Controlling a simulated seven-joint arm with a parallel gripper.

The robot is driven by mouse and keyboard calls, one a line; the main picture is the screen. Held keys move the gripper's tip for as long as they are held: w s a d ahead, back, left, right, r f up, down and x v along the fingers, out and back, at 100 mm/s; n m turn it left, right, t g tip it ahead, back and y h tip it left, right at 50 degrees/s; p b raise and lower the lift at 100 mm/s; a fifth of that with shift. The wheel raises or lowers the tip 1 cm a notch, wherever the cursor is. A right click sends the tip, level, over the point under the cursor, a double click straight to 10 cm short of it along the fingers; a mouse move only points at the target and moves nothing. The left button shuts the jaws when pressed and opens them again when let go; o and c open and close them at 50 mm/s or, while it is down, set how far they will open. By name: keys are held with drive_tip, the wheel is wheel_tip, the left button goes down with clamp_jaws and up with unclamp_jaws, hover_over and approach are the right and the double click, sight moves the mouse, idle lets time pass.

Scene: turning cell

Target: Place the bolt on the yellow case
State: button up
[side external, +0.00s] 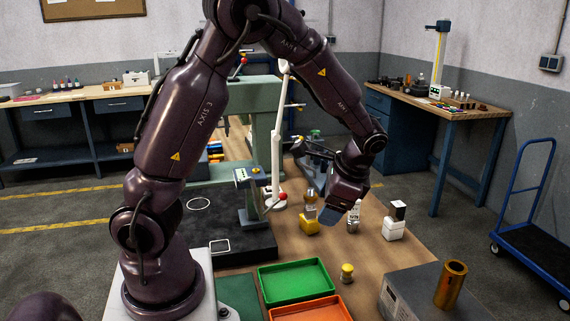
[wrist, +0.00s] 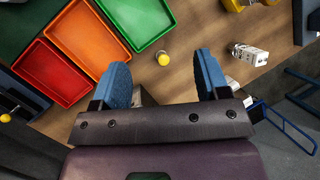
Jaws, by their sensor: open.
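The yellow case (side external: 309,226) stands on the brown work surface beside my gripper in the side view. Its edge shows at the top of the wrist view (wrist: 234,5). A small brownish upright piece (side external: 311,198) shows at or just behind the case; I cannot tell whether it is on it. I cannot make out a clear bolt in either view. My gripper (side external: 327,214) hangs above the surface, just right of the case. In the wrist view its blue fingers (wrist: 160,64) are wide apart, with nothing held between them.
A small yellow-topped piece (side external: 347,271) stands near the green tray (side external: 265,283) and orange tray (side external: 284,315). A white labelled container (side external: 354,217) and white box (side external: 393,230) stand right of my gripper. A brass cylinder (side external: 451,283) stands on a grey block (side external: 407,302).

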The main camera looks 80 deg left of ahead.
drive_tip(key=s+d+r+n+t+h, duration=0.4)
drive_tip(key=s+d+r+t, duration=0.4)
drive_tip(key=s+d+r, duration=0.2)
drive_tip(key=v, duration=0.5)
drive_tip(key=shift+d, duration=0.4)
